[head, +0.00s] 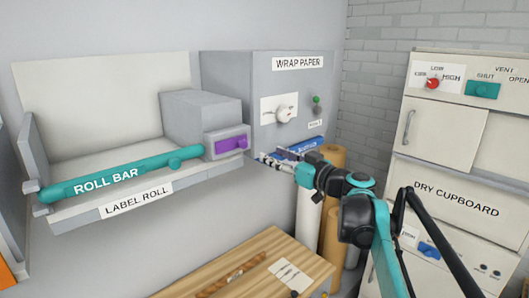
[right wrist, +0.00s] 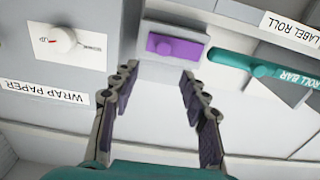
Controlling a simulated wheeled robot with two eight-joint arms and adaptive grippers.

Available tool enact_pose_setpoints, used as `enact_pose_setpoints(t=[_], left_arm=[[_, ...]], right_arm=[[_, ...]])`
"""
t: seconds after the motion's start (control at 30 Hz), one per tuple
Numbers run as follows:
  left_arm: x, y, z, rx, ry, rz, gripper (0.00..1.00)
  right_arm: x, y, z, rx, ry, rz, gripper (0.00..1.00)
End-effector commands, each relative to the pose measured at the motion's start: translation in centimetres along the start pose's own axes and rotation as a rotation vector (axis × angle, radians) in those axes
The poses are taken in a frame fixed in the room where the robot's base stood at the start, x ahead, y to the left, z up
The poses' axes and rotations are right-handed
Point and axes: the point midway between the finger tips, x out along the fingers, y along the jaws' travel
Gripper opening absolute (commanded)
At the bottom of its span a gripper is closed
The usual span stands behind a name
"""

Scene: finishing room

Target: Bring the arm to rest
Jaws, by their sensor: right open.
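My right gripper (head: 276,160) is in front of the wrap paper box (head: 228,72), just below and to the right of a purple slider (head: 232,144). In the right wrist view its two fingers (right wrist: 157,76) are spread apart with nothing between them. The purple slider (right wrist: 176,48) shows beyond the fingertips there. I cannot tell whether a finger touches the box or its blue part (head: 304,146), which is partly hidden behind the gripper. My right arm reaches in from the lower right. My left gripper is not in view.
A teal roll bar (head: 125,172) lies along the label roll shelf (head: 150,200) at left. The dry cupboard (head: 455,170) stands at right. Paper rolls (head: 308,215) stand behind my arm. A wooden table (head: 225,285) lies below.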

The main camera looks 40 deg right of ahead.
Motion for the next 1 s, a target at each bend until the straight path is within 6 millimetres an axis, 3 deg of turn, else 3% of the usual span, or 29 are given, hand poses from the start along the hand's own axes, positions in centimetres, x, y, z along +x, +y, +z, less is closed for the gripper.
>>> enact_pose_setpoints(t=[0.17, 0.73, 0.87, 1.0], left_arm=[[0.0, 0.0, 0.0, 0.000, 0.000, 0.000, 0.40], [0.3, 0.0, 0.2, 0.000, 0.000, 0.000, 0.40], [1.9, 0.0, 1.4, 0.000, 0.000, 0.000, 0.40], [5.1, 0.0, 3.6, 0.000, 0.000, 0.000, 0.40]], right_arm=[[-0.9, 0.0, 0.0, 0.000, 0.000, 0.000, 0.45], [-0.7, -0.5, 0.6, 0.005, -0.008, -0.008, 0.45], [0.0, -3.5, 4.6, 0.035, -0.072, -0.051, 0.45], [0.6, -9.9, 13.1, 0.095, -0.221, -0.126, 0.45]])
